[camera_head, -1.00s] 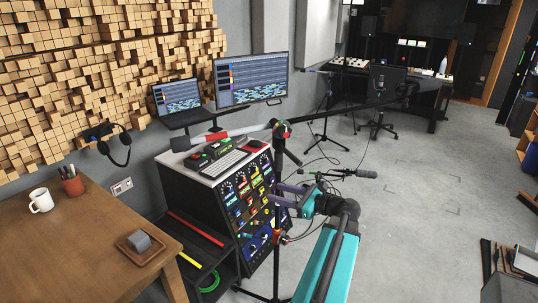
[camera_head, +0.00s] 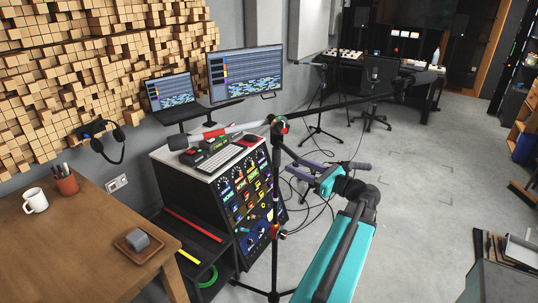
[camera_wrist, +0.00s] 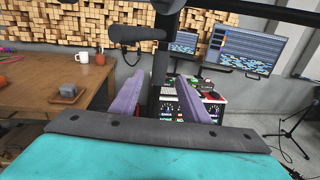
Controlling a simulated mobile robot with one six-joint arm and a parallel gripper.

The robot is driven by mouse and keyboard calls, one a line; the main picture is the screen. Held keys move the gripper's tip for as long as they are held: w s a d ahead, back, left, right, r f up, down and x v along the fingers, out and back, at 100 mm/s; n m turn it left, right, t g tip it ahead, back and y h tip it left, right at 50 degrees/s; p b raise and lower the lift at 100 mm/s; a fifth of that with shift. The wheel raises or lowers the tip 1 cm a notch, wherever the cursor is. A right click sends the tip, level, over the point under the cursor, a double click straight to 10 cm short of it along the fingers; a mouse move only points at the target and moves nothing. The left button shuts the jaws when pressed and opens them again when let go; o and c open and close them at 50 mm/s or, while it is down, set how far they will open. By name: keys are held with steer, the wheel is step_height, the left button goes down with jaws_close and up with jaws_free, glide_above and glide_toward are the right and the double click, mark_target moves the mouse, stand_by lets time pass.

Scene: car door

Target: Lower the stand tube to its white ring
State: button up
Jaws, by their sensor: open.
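The stand tube (camera_head: 275,185) is a thin dark upright post with a red-marked clamp (camera_head: 278,233) partway up and a red-marked joint (camera_head: 279,124) at its top. A long boom (camera_head: 335,107) crosses the top. I cannot make out a white ring on the tube. My gripper (camera_head: 292,163), with purple fingers on a teal hand, is open and empty. It is at the upper part of the tube, to its right in the head view. In the wrist view the tube (camera_wrist: 158,65) stands between the lines of the two fingers (camera_wrist: 158,97); contact cannot be told.
A black rack (camera_head: 245,190) with a keyboard on top stands close on the left. A wooden table (camera_head: 75,255) with a mug (camera_head: 35,200) is at far left. Loose cables (camera_head: 312,205) lie behind the stand. Floor at right (camera_head: 420,210) is mostly clear.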

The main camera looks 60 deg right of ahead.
steer(key=w+d+p, duration=0.1)
steer(key=w+p, duration=0.2)
steer(key=w, duration=1)
steer(key=shift+d+p, duration=0.35)
steer(key=shift+d, duration=0.05)
jaws_close()
